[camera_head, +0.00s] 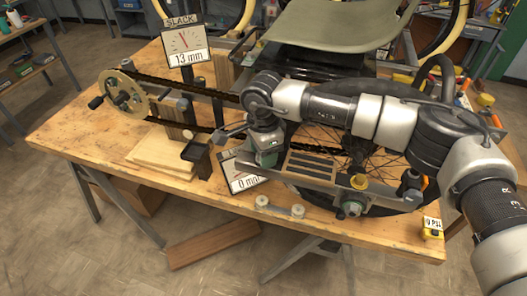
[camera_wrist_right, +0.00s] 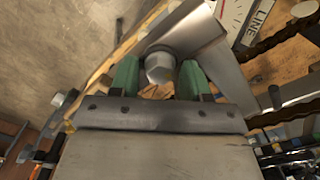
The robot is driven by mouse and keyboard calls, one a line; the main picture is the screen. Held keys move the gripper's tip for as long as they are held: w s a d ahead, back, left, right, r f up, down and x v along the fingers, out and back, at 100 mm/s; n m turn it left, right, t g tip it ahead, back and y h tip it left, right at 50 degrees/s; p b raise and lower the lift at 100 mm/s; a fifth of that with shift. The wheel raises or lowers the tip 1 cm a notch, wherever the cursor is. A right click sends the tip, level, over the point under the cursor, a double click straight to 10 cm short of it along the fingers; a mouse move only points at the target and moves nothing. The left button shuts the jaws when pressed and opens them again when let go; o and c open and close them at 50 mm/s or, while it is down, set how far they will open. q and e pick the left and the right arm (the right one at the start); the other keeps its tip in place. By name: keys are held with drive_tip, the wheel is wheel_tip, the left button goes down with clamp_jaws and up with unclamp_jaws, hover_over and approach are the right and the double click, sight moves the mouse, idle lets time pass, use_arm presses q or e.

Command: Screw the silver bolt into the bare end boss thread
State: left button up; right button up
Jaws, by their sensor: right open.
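My right gripper (camera_head: 267,158) is over the table beside the lower gauge in the head view. In the right wrist view its two green fingers (camera_wrist_right: 159,80) stand apart. A silver cylinder with a round face (camera_wrist_right: 160,67) sits between them, at a grey metal plate (camera_wrist_right: 195,40). It looks like the silver bolt's head, but I cannot tell whether it is the bolt or the end boss. No thread shows. In the head view my right arm and gripper hide this spot. My left gripper is not in view.
A slack gauge (camera_head: 186,45) reads 13 mm; a second gauge (camera_head: 241,174) reads 0 mm. The chainring (camera_head: 122,97) and a wooden block (camera_head: 160,160) stand at the left. The wheel lies under my right arm. The table's front left (camera_head: 85,140) is clear.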

drive_tip(key=n, duration=0.3)
drive_tip(key=c, duration=0.5)
drive_tip(key=m, duration=1.1)
drive_tip(key=shift+s+m, duration=0.15)
drive_tip(key=shift+m, duration=0.15)
drive_tip(key=o, duration=0.5)
